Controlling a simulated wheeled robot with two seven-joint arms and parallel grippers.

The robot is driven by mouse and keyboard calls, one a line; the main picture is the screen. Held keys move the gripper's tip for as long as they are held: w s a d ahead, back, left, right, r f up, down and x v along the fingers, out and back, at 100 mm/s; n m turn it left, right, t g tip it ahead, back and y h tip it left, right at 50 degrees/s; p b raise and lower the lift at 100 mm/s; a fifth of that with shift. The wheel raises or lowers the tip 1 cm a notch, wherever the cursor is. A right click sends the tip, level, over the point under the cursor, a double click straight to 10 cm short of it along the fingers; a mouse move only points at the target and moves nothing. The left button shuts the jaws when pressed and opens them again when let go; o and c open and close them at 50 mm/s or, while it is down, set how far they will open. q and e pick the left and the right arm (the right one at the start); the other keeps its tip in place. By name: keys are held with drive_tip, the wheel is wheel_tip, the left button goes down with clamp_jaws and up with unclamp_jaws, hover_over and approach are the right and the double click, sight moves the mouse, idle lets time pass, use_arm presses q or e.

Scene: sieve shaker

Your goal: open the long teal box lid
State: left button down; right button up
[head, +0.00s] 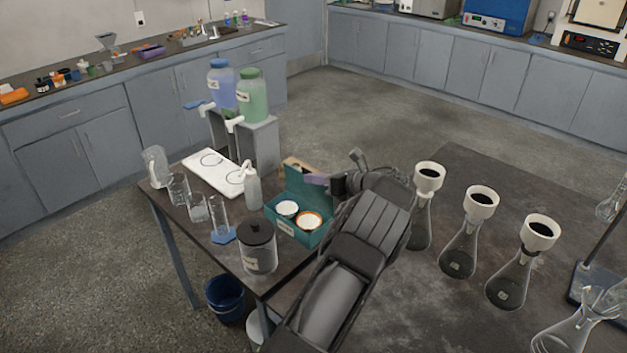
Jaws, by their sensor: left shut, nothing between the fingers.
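The long teal box (284,228) sits on the dark table, with a white label on its front. Its teal lid (305,187) stands raised at the back, so the inside is open to view. Two round white-topped items, one with an orange rim, show inside. My left gripper (320,180) is shut and empty at the upper right edge of the raised lid. It looks close to or touching the lid; I cannot tell which. My right gripper is not in view.
A dark-lidded jar (257,250) stands just in front of the box, and a white squeeze bottle (252,188) stands behind it to the left. Several glass beakers stand farther left. Flasks with white-rimmed funnels (480,203) stand right of my arm.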

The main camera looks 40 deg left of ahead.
use_arm(q)
drive_tip(key=shift+r, duration=0.15)
idle(0.4)
drive_tip(key=shift+r+p, duration=0.7)
drive_tip(key=b+v, duration=0.2)
drive_tip(key=v, duration=0.5)
drive_tip(key=shift+d, duration=0.4)
